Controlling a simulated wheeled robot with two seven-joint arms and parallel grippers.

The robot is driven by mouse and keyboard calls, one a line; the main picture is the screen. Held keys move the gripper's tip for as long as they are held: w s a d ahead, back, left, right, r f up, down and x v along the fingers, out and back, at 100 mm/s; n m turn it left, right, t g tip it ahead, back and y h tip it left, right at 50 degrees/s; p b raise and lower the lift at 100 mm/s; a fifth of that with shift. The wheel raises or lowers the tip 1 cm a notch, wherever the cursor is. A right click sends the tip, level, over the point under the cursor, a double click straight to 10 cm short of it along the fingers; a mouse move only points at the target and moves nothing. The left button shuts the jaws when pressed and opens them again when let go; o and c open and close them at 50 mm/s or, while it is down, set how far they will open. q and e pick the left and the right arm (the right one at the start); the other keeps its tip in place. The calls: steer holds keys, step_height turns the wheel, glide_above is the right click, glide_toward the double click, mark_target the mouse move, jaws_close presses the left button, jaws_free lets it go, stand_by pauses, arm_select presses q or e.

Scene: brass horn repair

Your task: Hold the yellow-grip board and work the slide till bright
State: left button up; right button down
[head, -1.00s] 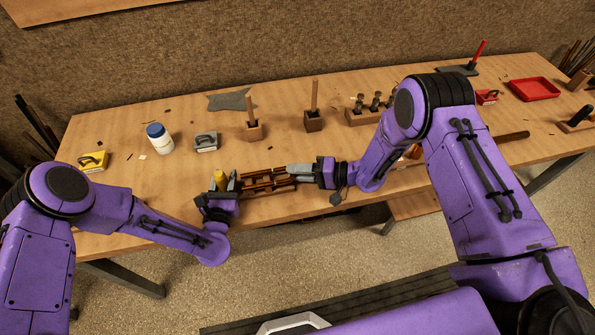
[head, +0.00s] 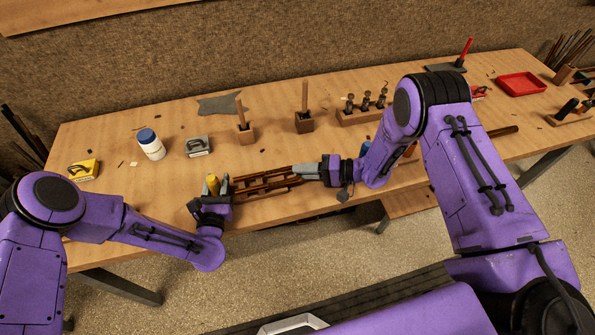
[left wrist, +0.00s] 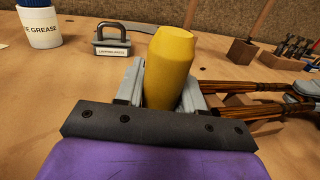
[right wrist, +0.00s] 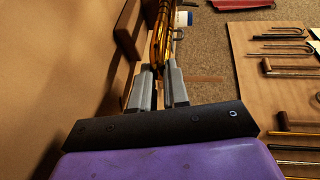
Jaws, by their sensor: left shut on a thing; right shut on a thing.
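My left gripper (head: 213,194) is shut on the upright yellow grip (head: 212,184) at the front of the bench. In the left wrist view the yellow grip (left wrist: 171,65) stands between both fingers; the board under it is hidden. The brass slide (head: 268,183), long reddish-brown and gold tubes, runs from beside the left gripper toward my right gripper (head: 309,170). The right gripper is shut on the slide's right end. In the right wrist view the slide's tubes (right wrist: 162,38) pass between the fingertips.
A yellow tin (head: 83,169) is at left. A tool rack (head: 364,115) and red tray (head: 520,84) are farther right.

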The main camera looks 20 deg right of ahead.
steer(key=shift+f, duration=0.1)
steer(key=c, duration=1.4)
jaws_free()
steer(key=v, duration=1.2)
